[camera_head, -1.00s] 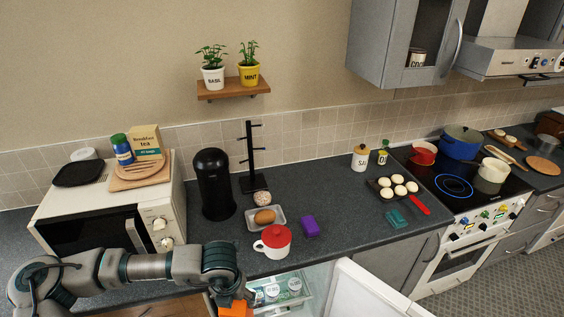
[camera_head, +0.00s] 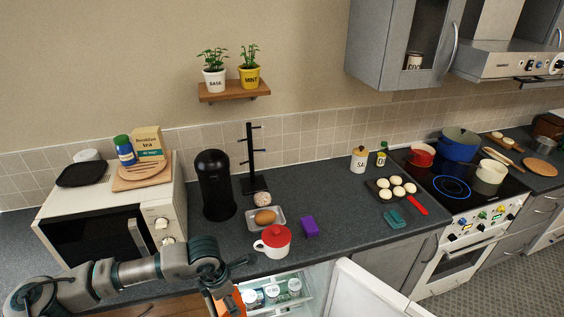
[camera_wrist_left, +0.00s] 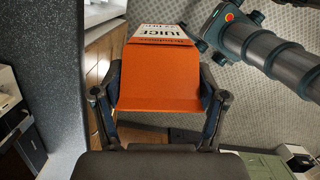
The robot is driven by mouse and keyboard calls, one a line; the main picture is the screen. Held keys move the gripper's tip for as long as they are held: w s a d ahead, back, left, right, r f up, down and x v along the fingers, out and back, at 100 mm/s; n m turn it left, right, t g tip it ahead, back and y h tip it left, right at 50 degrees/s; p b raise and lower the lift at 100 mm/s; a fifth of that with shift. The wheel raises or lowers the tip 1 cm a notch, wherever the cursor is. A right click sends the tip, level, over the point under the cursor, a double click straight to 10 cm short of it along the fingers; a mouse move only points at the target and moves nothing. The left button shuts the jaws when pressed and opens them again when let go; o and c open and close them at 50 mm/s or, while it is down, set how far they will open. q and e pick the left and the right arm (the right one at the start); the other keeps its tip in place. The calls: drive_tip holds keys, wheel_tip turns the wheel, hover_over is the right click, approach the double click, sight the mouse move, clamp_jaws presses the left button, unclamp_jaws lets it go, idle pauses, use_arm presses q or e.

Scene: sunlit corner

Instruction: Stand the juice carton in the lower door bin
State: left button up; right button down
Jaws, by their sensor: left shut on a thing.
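The orange juice carton (camera_wrist_left: 158,90) fills the middle of the left wrist view, its white top panel reading JUICE. My left gripper (camera_wrist_left: 160,78) is shut on it, with a dark finger on each side. In the head view, the carton (camera_head: 234,304) shows at the bottom edge below my left gripper (camera_head: 222,298), in front of the counter and left of the fridge's open interior. The white fridge door (camera_head: 372,292) stands open at the right. The lower door bin cannot be made out. My right gripper is not in view.
Jars stand on the fridge shelf (camera_head: 303,298). A microwave (camera_head: 105,238) stands at the left.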

use_arm(q)
drive_tip(key=w+a+f+m+g, duration=0.1)
drive_tip(key=a+f+m, duration=0.2)
drive_tip(key=m, duration=0.9)
drive_tip(key=w+a+f+m+g+y, duration=0.1)
drive_tip(key=w+a+f+m, duration=0.1)
drive_tip(key=m, duration=0.9)
wheel_tip(320, 180, down, 2)
drive_tip(key=shift+w+a+f+m+g+y, duration=0.1)
drive_tip(key=shift+w+a+m+g+y, duration=0.2)
drive_tip(key=shift+a+m, duration=0.15)
